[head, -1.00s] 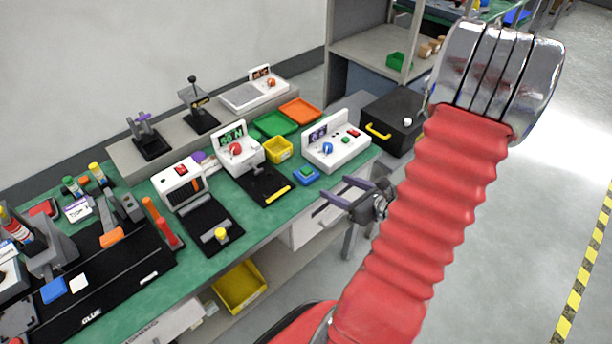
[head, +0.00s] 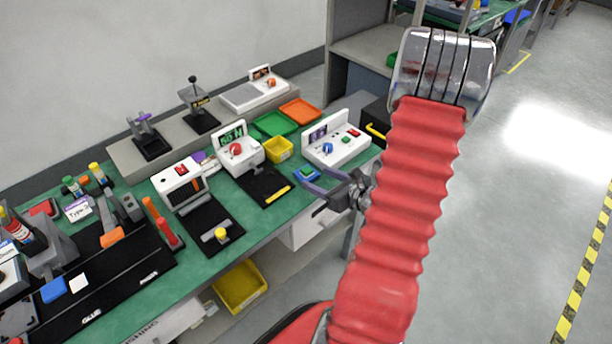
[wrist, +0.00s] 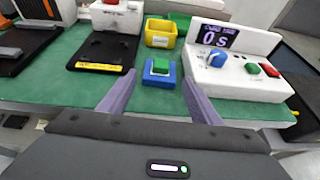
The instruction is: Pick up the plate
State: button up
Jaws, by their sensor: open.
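A small square blue plate with a green block on top (wrist: 159,82) lies on the green bench top, near its front edge. In the head view the same blue plate (head: 299,176) sits in front of the white box with a blue knob. My gripper (wrist: 159,77) is open and empty. In the wrist view its two grey-purple fingers point at the blue plate, one on each side of it in the picture. In the head view my gripper (head: 313,181) is at the bench's front edge, close to the plate; whether it touches cannot be told.
A black fixture with a yellow strip (wrist: 101,48) lies to the left. A black case (head: 374,117) stands beyond the bench's right end.

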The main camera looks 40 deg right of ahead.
aim_at(310, 174)
jog(key=shift+x, duration=2.6)
jog(key=shift+c, duration=0.5)
jog(key=c, duration=0.7)
jog(key=shift+r, duration=0.15)
jog(key=shift+r, duration=4.85)
